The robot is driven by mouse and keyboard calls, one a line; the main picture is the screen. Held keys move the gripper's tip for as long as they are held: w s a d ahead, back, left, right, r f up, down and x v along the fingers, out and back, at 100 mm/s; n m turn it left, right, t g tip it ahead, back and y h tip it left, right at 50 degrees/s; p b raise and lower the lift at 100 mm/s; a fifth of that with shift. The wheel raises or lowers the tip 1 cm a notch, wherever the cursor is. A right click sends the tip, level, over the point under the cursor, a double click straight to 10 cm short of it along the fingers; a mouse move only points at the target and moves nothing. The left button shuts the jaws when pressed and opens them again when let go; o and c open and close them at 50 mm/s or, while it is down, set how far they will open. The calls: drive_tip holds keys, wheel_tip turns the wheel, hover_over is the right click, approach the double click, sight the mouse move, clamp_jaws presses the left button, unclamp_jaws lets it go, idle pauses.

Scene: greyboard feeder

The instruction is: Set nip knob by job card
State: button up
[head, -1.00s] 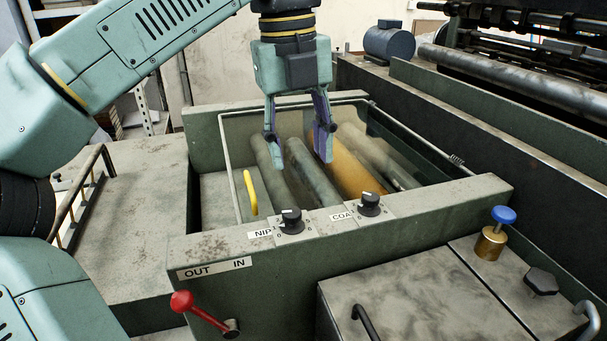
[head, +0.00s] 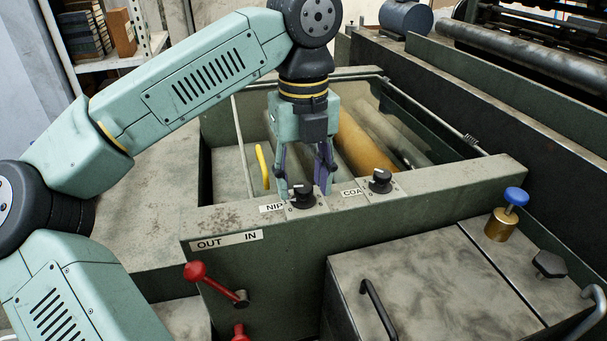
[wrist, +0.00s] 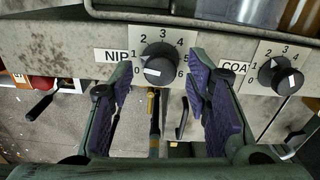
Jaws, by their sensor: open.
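The black NIP knob (head: 302,197) sits on top of the green front rail, beside its NIP label. In the wrist view the NIP knob (wrist: 158,66) is on a pale dial numbered 0 to 6. A white mark shows on the knob, but I cannot tell its exact setting. My gripper (head: 304,188) points down over the rail at this knob. In the wrist view its purple-padded fingers (wrist: 158,82) are open, one either side of the knob, with gaps and no clear contact. I see no job card.
A similar COAT knob (head: 381,181) stands to the right on the rail. Behind are rollers (head: 362,141) and a yellow handle (head: 262,168). A red-knobbed lever (head: 197,271) juts from the front. A blue-topped brass fitting (head: 501,222) stands on the right cover (head: 430,292).

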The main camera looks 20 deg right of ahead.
drive_tip(key=shift+c, duration=0.4)
clamp_jaws()
